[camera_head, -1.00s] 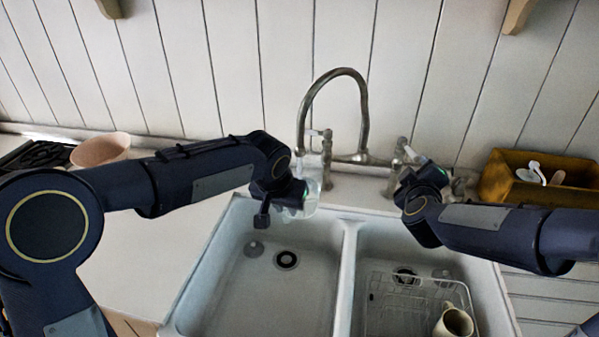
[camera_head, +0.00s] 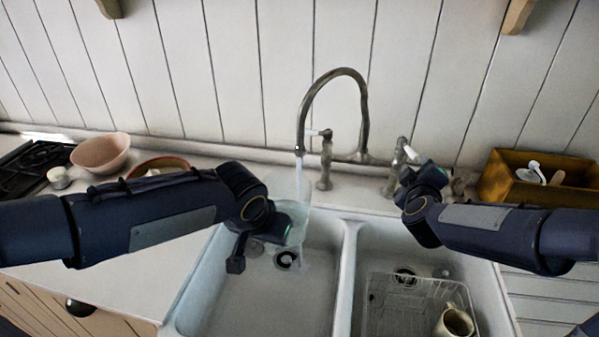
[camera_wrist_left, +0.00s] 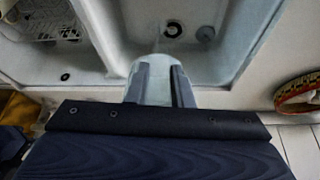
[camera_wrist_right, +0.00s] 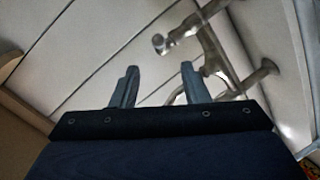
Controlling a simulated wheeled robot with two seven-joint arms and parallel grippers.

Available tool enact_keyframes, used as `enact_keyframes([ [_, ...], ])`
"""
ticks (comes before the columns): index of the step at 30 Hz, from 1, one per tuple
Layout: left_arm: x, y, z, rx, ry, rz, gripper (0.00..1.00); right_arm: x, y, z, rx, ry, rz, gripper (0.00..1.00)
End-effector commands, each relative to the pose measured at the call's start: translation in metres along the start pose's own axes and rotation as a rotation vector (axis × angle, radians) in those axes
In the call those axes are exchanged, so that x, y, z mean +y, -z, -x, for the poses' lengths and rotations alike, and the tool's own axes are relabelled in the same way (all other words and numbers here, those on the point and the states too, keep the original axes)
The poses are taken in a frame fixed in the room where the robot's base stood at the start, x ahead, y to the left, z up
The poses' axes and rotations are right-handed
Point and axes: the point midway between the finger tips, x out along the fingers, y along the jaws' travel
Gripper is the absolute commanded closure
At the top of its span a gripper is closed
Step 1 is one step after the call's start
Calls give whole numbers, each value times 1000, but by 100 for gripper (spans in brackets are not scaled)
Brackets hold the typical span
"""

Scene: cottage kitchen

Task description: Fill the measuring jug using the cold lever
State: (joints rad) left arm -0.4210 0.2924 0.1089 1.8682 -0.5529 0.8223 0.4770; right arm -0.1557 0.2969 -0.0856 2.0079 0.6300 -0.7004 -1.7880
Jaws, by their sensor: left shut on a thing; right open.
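The clear measuring jug (camera_head: 297,207) is in my left gripper (camera_head: 270,225), over the left basin, below the spout (camera_head: 299,150). A thin stream of water (camera_head: 299,168) runs from the spout toward the jug. In the left wrist view the jug (camera_wrist_left: 150,82) sits between my left fingers, which are shut on it. The water level is unclear. My right gripper (camera_wrist_right: 158,85) is open and empty, near the right tap lever (camera_head: 408,152). A tap handle (camera_wrist_right: 160,44) shows beyond its fingers. The left tap lever (camera_head: 322,133) stands beside the spout. I cannot read which is cold.
The double sink (camera_head: 347,270) has a divider. A wire rack (camera_head: 385,300) and a mug (camera_head: 455,322) are in the right basin. A wooden box (camera_head: 500,180) stands at right. A pink bowl (camera_head: 100,152) and a red-rimmed bowl (camera_head: 158,165) are on the left counter.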

Motion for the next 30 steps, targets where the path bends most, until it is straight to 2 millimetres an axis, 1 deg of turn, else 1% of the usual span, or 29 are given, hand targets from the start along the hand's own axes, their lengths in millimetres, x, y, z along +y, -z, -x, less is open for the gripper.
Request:
enact_keyframes([
  [6, 0, 0, 2, 6, -1, 0, 100, 0, 0, 0, 0, 0, 0, 59],
  [7, 0, -2, 0, 0, 0, 0, 100, 0, 0, 0, 0, 0, 0, 60],
  [13, 0, -1, 1, 2, -1, 0, 100, -1, 0, 0, -1, -1, 3, 86],
  [16, 0, 0, 1, 4, -1, -1, 100, -7, 4, -4, -11, -17, 29, 99],
  [19, 0, 0, 1, 4, -1, -1, 100, -21, 13, -13, -41, -65, 100, 100],
  [23, 0, 0, 2, 5, -1, -1, 100, -48, 27, -20, -112, -164, 253, 100],
  [26, 0, 0, 2, 5, -1, -1, 100, -69, 38, -18, -177, -248, 384, 100],
  [30, 0, 0, 2, 5, -1, -1, 100, -91, 50, -6, -257, -350, 544, 100],
])
